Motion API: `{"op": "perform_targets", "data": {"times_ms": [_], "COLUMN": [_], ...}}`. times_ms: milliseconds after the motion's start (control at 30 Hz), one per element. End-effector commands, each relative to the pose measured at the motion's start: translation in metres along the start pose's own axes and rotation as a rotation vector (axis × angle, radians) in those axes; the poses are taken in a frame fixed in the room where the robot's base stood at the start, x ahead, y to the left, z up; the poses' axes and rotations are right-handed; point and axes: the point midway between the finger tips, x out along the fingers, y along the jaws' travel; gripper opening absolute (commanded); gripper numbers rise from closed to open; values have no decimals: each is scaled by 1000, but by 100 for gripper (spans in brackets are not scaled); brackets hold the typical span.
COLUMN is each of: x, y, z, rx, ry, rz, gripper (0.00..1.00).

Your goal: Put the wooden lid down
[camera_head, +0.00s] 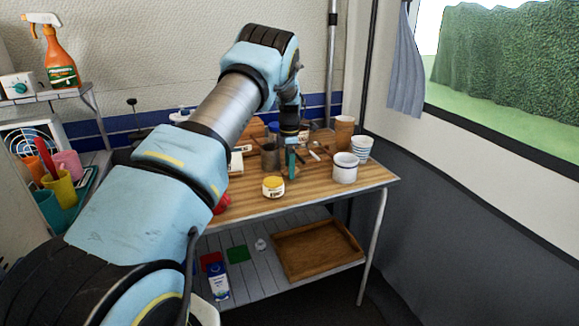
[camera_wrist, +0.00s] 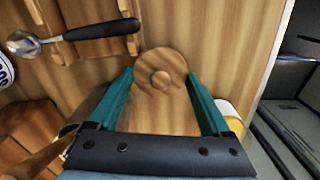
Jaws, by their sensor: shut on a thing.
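The round wooden lid (camera_wrist: 150,82) with a small round knob shows in the wrist view, between the tips of my gripper (camera_wrist: 160,80). My gripper's teal fingers are shut on the lid's sides. The wooden table (camera_wrist: 222,50) lies beneath it; I cannot tell whether the lid touches the table. In the head view my gripper (camera_head: 291,163) points down over the middle of the table (camera_head: 335,192), and the lid is hard to make out there.
A yellow-white jar (camera_head: 273,187) stands near the front edge. A white pot (camera_head: 345,168) and a striped cup (camera_head: 363,149) stand on the right. A black-handled spoon (camera_wrist: 90,31) lies near the lid. Bare tabletop shows at the front right.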

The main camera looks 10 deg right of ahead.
Motion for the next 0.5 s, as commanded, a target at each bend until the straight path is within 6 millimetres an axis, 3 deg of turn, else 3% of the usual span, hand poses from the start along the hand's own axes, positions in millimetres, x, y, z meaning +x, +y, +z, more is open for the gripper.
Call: {"op": "perform_targets", "data": {"times_ms": [400,433,500], "x": [10,10,10], "y": [0,0,0], "z": [0,0,0], "rx": [0,0,0], "ry": [0,0,0], "rz": [1,1,1], "gripper": [29,83,91]}}
